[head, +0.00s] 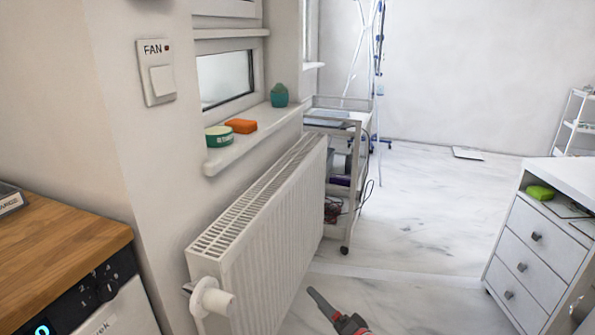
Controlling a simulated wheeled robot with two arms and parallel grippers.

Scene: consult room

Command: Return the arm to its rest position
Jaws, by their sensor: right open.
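My right gripper (333,310) shows at the bottom middle of the head view, low over the marble floor and just right of the radiator. One dark finger and a red-and-grey part of it show, and the rest is cut off by the bottom edge. It is open, and I see nothing held in it. My left gripper is not in view.
A white radiator (262,250) with a valve knob (212,298) stands left of my gripper. A wooden counter (55,245) is at the left, a drawer cabinet (535,255) at the right. A wheeled cart (352,170) stands behind the radiator. The middle floor (430,220) is clear.

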